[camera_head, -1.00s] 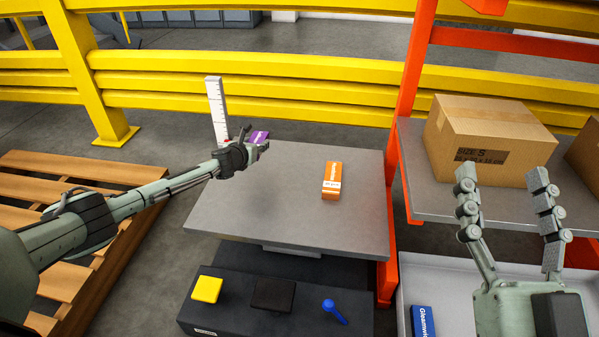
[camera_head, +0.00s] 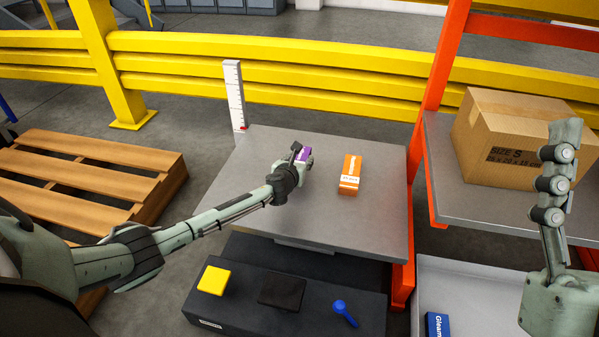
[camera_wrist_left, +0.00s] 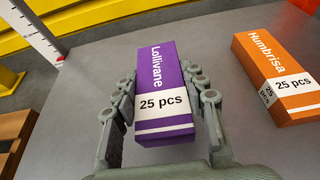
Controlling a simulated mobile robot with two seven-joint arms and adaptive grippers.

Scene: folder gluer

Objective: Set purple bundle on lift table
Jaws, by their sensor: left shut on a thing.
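The purple bundle (camera_head: 304,154), marked "Lollivane 25 pcs", is between the fingers of my left gripper (camera_head: 300,160). In the left wrist view the purple bundle (camera_wrist_left: 163,90) lies lengthwise between both fingers (camera_wrist_left: 160,110), label facing the camera. It is over the grey lift table (camera_head: 250,165); I cannot tell whether it touches the top. An orange bundle (camera_head: 350,174), marked "Humbrisa", stands on the table just to the right, apart from it. My right gripper (camera_head: 575,140) is at the right edge, open and empty; only one finger shows clearly.
A white ruler post (camera_head: 235,95) stands at the table's back left corner. An orange-red rack post (camera_head: 431,110) rises by the right side, with a cardboard box (camera_head: 520,135) on its shelf. A dark control box (camera_head: 250,300) is in front. The table's left part is clear.

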